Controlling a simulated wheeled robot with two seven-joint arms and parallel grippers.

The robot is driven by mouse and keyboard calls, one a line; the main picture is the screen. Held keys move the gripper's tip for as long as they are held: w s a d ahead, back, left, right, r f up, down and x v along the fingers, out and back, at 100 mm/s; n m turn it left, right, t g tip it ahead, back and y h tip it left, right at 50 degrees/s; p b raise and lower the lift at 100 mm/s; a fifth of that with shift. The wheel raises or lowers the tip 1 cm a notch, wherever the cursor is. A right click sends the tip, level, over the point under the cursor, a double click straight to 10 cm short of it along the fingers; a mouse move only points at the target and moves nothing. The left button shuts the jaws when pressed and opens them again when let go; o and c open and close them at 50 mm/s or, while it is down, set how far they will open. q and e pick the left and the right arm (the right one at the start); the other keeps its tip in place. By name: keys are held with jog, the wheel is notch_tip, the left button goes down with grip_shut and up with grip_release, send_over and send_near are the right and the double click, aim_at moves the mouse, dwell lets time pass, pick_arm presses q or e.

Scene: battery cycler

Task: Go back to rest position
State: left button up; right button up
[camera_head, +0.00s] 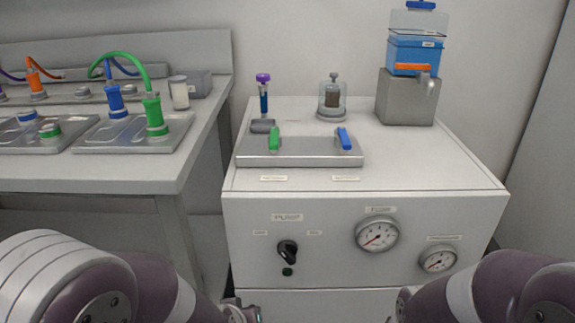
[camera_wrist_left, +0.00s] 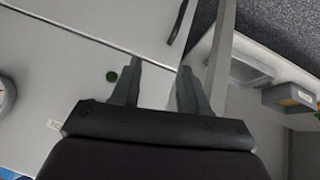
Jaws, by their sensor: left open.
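My left arm comes in from the lower left in the head view, and only a small part of its hand shows at the bottom edge. In the left wrist view my left gripper (camera_wrist_left: 160,88) is open, with nothing between its two dark fingers. It is near the front of the white pump cabinet (camera_head: 335,190). My right arm shows at the lower right of the head view. Its gripper is out of the picture.
The cabinet front has a black pump knob (camera_head: 287,251) and two gauges (camera_head: 377,235). On top are a metal tray (camera_head: 300,152) with green and blue handles and a blue container (camera_head: 414,55). A bench (camera_head: 100,178) with cabled cells stands left.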

pick_arm(q)
jog(key=s+a+r+m+g+y+p, duration=0.25)
jog(key=s+a+g, duration=0.25)
jog(key=s+a, duration=0.45)
notch_tip(320, 180, up, 35)
jog(key=p, duration=3.4)
jog(key=shift+w+r+n+h, duration=0.2)
jog(key=shift+n+h, duration=0.15)
jog(key=shift+h, duration=0.1)
jog(key=shift+a, duration=0.1)
